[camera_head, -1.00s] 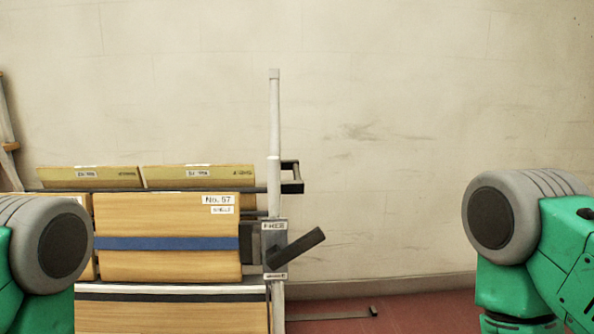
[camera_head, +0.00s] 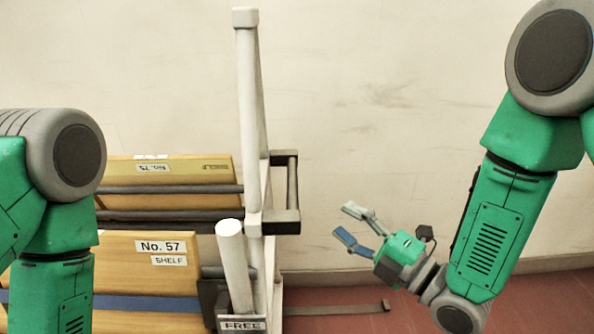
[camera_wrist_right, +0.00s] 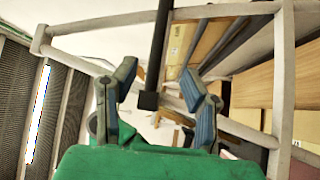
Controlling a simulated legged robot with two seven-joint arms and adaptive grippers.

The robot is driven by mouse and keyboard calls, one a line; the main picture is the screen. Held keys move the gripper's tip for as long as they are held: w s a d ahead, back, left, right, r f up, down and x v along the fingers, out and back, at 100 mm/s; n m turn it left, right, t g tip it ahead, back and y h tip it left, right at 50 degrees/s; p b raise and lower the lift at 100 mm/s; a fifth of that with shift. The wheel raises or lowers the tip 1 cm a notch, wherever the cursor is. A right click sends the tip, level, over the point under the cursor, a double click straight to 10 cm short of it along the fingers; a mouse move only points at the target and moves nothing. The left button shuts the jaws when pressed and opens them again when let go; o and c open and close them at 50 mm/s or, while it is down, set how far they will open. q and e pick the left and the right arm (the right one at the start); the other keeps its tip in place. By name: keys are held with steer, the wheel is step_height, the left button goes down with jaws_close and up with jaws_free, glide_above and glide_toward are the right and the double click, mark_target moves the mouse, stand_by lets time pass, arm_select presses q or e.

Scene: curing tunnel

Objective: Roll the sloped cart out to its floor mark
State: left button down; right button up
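The sloped cart fills the left of the head view, with a pale upright post (camera_head: 246,120), a dark end frame (camera_head: 291,190) and tilted wooden boards (camera_head: 150,270) marked No. 57. A pale cylinder stands in front of the post, above a FREE label (camera_head: 242,324). My right gripper (camera_head: 347,222) is open and empty, right of the end frame and apart from it in the picture. In the right wrist view its fingers (camera_wrist_right: 158,73) are spread, with a dark bar (camera_wrist_right: 158,50) showing between them; its depth is unclear. My left gripper is out of view.
A thin grey strip with a dark end (camera_head: 386,306) lies low on the red floor (camera_head: 420,318) right of the cart. A plain pale wall (camera_head: 400,60) stands behind. The floor beside the strip looks clear.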

mark_target(292, 186)
steer(key=b+x, duration=0.2)
steer(key=x, duration=1)
steer(key=shift+w+a, duration=0.15)
steer(key=shift+a, duration=0.2)
steer(key=shift+w+a+r+b, duration=0.15)
steer(key=shift+w+a+b, duration=0.15)
steer(key=shift+a, duration=0.15)
jaws_close()
